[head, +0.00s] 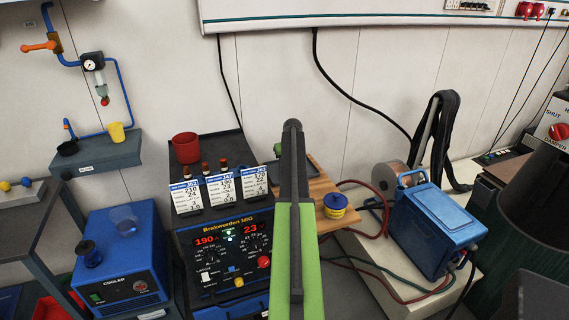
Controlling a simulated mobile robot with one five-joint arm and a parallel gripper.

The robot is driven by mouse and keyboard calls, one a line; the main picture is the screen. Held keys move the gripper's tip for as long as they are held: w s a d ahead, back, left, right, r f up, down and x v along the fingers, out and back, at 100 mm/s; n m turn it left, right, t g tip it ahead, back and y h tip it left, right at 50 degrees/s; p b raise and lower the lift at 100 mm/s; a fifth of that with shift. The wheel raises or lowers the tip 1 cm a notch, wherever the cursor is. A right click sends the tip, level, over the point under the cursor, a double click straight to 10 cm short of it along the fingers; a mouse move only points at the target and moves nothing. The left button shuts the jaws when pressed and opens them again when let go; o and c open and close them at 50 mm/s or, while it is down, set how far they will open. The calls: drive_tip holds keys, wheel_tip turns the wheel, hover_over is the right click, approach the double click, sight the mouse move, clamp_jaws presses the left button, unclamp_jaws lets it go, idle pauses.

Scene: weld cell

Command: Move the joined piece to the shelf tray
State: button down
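I cannot make out a joined piece in the head view. A grey wall shelf (108,151) at the left has a small label on its front and holds a yellow cup and a black cup. I cannot tell whether it is the shelf tray. My green arm with its dark upper part rises through the middle of the picture and hides part of the bench behind. I see no fingertips of my gripper.
A blue cooler (118,262) and a welding machine (228,262) with three cards stand at the lower left. A red cup (186,148) stands behind the cards. A blue box (437,225) with cables is at the right.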

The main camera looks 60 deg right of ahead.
drive_tip(key=shift+f, duration=0.15)
drive_tip(key=c, duration=1.5)
unclamp_jaws()
drive_tip(key=shift+r, duration=0.2)
wheel_tip(320, 180, up, 9)
drive_tip(key=p, duration=0.9)
drive_tip(key=shift+f, duration=0.1)
